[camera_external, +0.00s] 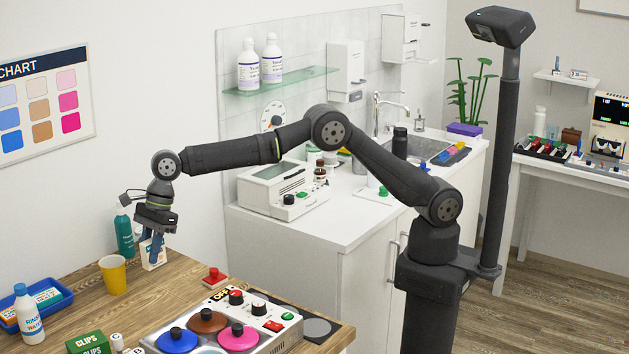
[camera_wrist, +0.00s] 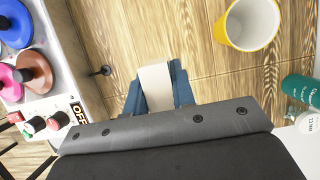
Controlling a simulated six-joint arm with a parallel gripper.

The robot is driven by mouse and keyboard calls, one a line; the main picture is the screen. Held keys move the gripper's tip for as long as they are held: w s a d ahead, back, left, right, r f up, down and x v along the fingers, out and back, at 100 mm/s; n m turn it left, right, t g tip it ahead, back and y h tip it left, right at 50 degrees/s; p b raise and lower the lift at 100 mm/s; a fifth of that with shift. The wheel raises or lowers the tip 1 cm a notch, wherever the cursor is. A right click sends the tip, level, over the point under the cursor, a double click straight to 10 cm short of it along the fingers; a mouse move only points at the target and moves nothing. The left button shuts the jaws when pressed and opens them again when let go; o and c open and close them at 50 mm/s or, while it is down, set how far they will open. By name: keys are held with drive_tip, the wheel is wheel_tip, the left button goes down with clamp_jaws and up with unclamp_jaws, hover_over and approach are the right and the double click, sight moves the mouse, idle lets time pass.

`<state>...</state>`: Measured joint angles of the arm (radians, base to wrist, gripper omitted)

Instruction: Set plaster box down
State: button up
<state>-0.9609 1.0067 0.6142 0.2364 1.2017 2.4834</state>
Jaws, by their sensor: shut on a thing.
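The plaster box, a small cream-white carton (camera_external: 153,257), is between the blue fingers of my gripper (camera_external: 152,247) above the back part of the wooden table (camera_external: 185,268). My gripper is shut on it and points down. In the wrist view the pale face of the box (camera_wrist: 156,86) shows between the two blue fingers (camera_wrist: 158,92), with wood grain beyond. The fingers cover part of the box. I cannot tell whether its bottom touches the table.
A yellow cup (camera_external: 113,274) and a teal bottle (camera_external: 124,234) stand close by. A panel with coloured discs (camera_external: 220,331), a red stamp-like piece (camera_external: 214,277), a blue tray (camera_external: 58,303), a white bottle (camera_external: 27,312) and a green clips box (camera_external: 88,343) are also on the table.

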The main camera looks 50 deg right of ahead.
drive_tip(key=s+a+f, duration=0.1)
drive_tip(key=a+f, duration=0.1)
drive_tip(key=s+a+f, duration=0.2)
drive_tip(key=a, duration=0.1)
drive_tip(key=s+a+f, duration=0.2)
drive_tip(key=a, duration=0.1)
drive_tip(key=shift+s+a, duration=0.15)
drive_tip(key=shift+a, duration=0.1)
drive_tip(key=shift+f, duration=2.05)
drive_tip(key=shift+f, duration=0.1)
drive_tip(key=o, duration=1)
drive_tip(key=v, duration=1.2)
